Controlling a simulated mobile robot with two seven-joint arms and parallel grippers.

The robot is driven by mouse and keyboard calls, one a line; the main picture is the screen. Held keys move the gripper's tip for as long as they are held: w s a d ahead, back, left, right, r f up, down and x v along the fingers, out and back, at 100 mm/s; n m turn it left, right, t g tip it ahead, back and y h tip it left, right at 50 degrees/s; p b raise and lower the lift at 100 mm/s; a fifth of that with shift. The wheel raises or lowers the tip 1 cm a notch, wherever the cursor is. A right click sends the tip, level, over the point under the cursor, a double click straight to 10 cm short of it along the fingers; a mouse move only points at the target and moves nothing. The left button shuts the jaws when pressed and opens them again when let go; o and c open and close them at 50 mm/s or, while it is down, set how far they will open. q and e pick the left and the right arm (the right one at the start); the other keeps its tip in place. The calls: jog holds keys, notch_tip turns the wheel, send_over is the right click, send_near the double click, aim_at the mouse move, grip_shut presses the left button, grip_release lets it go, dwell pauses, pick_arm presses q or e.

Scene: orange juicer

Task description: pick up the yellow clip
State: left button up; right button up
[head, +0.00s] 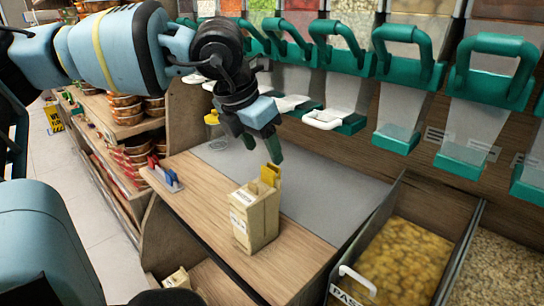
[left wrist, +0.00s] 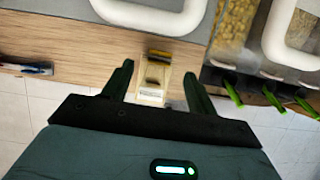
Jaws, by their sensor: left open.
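The yellow clip (head: 270,176) sits at the top edge of a pale paper bag (head: 256,217) that stands upright on the wooden counter. In the left wrist view the yellow clip (left wrist: 160,56) lies ahead of the jaws, roughly centred between them, with the bag (left wrist: 151,93) below it in the picture. My left gripper (head: 260,147) points down just above the clip and bag. Its two fingers are apart, and nothing shows held between them. I cannot tell the exact gap to the clip. My right gripper is not in view.
A small holder with red and blue clips (head: 164,173) stands on the counter (head: 205,205) to the left. Dispensers with green handles (head: 408,55) line the back. A bin of yellow food (head: 400,260) is at the right. The grey counter mat (head: 325,190) is clear.

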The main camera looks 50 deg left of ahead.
aim_at(269, 167)
pick_arm(q)
jog(key=shift+s+b+x, duration=0.2)
jog(key=shift+b+x, duration=0.3)
jog(key=shift+x, duration=2.05)
jog(key=shift+f, duration=0.1)
jog(key=shift+c, duration=0.5)
jog(key=c, duration=1)
